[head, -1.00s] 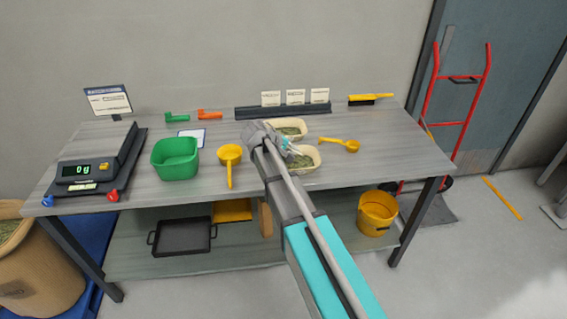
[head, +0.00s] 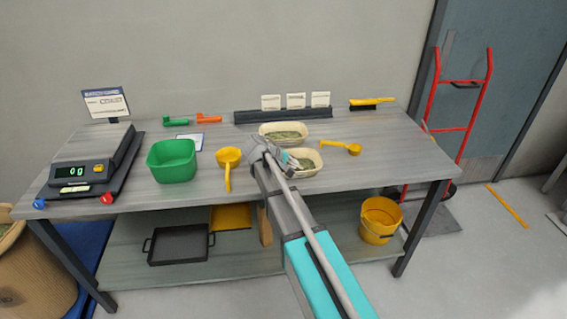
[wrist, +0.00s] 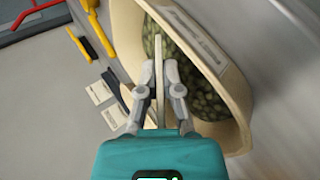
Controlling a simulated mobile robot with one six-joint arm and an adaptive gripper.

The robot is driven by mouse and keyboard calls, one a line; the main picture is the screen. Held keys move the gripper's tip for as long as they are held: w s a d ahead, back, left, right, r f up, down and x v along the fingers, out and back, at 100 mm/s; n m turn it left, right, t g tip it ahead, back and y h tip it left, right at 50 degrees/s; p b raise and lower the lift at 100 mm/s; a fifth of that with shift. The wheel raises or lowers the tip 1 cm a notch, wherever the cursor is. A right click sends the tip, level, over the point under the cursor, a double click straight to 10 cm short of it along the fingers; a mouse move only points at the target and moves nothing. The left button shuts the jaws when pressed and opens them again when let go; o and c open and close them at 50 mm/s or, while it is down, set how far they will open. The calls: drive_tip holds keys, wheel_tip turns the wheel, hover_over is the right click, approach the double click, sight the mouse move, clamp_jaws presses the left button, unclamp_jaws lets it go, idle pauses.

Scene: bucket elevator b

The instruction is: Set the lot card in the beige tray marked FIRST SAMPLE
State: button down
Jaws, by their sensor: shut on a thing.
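My gripper (wrist: 160,85) is shut on a thin pale card (wrist: 159,60), seen edge-on between the fingers in the wrist view. A beige tray (wrist: 238,95) of green pellets lies just past the fingers, with a printed label (wrist: 195,40) too blurred to read. In the head view, my gripper (head: 268,152) is at the left end of the front beige tray (head: 318,163). The back beige tray (head: 264,130) sits behind it. I cannot read a FIRST SAMPLE mark on either. Whether the card touches a tray is unclear.
A dark rack (head: 284,115) with three white cards stands at the back. A yellow scoop (head: 228,158), green bin (head: 172,163) and scale (head: 85,172) are to the left. Another yellow scoop (head: 350,149) and a brush (head: 371,103) are to the right. The right end is clear.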

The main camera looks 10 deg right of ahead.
drive_tip(key=c, duration=1)
unclamp_jaws()
drive_tip(key=shift+o, duration=0.2)
drive_tip(key=shift+p+v, duration=1.45)
drive_tip(key=shift+v, duration=0.7)
drive_tip(key=shift+p+v, duration=1.1)
drive_tip(key=shift+v, duration=0.75)
drive_tip(key=shift+r, duration=0.1)
wheel_tip(320, 180, up, 8)
drive_tip(key=a+p, duration=0.2)
drive_tip(key=p, duration=0.6)
drive_tip(key=shift+s, duration=0.45)
